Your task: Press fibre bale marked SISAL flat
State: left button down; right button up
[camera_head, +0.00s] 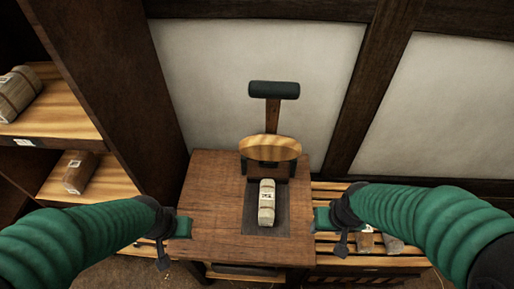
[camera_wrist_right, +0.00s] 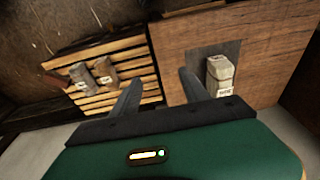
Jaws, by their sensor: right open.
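A pale bale (camera_head: 267,203) with a small white label lies on the dark plate (camera_head: 252,218) of the wooden press table (camera_head: 210,215); the label's lettering is too small to read. The bale also shows in the right wrist view (camera_wrist_right: 220,72). Behind it, the round wooden press head (camera_head: 270,149) stands raised, with a dark-gripped lever (camera_head: 274,90) upright above it. My right gripper (camera_head: 341,248) is open and empty, to the right of the table; its spread fingers show in the wrist view (camera_wrist_right: 158,90). My left gripper (camera_head: 163,262) is at the table's left edge, its jaws unclear.
Shelves at the left hold a large bale (camera_head: 17,92) and a brown bale (camera_head: 80,172). A timber-framed wall (camera_head: 210,80) stands behind. The tabletop's left side is clear.

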jog(key=w+a+r+m+g+y+p, duration=0.2)
jog(key=w+a+r+m+y+p, duration=0.1)
jog(key=w+r+m+y+p, duration=0.3)
jog(key=w+a+r+m+g+y+p, duration=0.1)
jog(key=w+a+r+m+y+p, duration=0.2)
jog(key=w+r+m+y, duration=0.35)
jog(key=w+d+r+m+t+y+p, duration=0.1)
jog(key=w+d+r+y, duration=0.2)
jog(key=w+r, duration=0.15)
jog(key=w+d+r+t+y+p, duration=0.1)
jog(key=w+d+r+t+y, duration=0.15)
jog(key=r, duration=0.35)
jog(key=shift+g, duration=0.45)
jog(key=a, duration=0.5)
jog(key=w+a+p, duration=0.1)
jog(key=a, duration=0.4)
jog(key=w+a+p, duration=0.1)
jog(key=a, duration=0.4)
jog(key=shift+w+a, duration=0.15)
jog(key=shift+a, duration=0.05)
jog(key=shift+w+a, duration=0.1)
jog(key=shift+a, duration=0.55)
jog(key=shift+c, duration=0.3)
grip_shut()
